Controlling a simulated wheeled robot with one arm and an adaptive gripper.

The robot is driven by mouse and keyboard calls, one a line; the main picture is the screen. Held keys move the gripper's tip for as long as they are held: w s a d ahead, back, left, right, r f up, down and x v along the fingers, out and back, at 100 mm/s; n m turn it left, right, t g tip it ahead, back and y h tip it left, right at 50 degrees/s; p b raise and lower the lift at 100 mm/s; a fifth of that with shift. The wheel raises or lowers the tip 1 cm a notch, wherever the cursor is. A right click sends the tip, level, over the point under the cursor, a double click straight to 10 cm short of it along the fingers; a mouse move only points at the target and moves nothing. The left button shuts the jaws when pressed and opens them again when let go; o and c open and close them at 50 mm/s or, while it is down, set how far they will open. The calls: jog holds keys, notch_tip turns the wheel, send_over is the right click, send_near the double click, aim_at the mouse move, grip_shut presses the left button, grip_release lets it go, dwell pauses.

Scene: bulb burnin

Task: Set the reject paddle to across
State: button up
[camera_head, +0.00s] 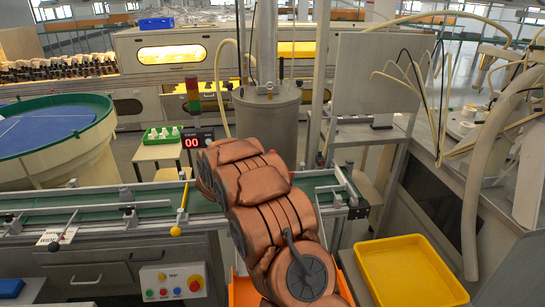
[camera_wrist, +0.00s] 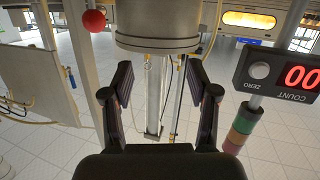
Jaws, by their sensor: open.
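A thin yellow bar with a yellow ball end (camera_head: 175,231), which looks like the reject paddle, stands at the near edge of the green conveyor (camera_head: 85,216) in the head view, left of my arm. The bar leans up and away over the belt; I cannot tell its exact setting. The wrist view does not show it clearly. My gripper (camera_wrist: 160,95) is open and empty in the wrist view, its two dark fingers spread. In the head view my copper-coloured arm hides it. It appears apart from the yellow bar.
The counter display (camera_head: 197,141) reads 00 and also shows at right in the wrist view (camera_wrist: 285,75). A metal cylinder (camera_head: 268,120) stands behind the belt. A red ball (camera_wrist: 93,20) is at upper left in the wrist view. A yellow tray (camera_head: 441,290) and button panel (camera_head: 172,282) are in front.

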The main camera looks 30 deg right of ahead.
jog(key=shift+w+d+f+m+g+h, duration=0.15)
jog(key=shift+d+f+m+g+h, duration=0.45)
jog(key=shift+d, duration=1.75)
jog(key=shift+w+d+f+m+g+h, duration=0.2)
jog(key=shift+d+f+h, duration=0.7)
jog(key=shift+d, duration=1.45)
jog(key=shift+w+d+f+m+g+h, duration=0.15)
jog(key=shift+d+f+m+g+h, duration=0.5)
jog(key=shift+d, duration=1.7)
jog(key=shift+r+n+h, duration=0.15)
jog(key=shift+n+h, duration=0.1)
jog(key=shift+n, duration=0.1)
jog(key=shift+c, duration=0.3)
grip_shut()
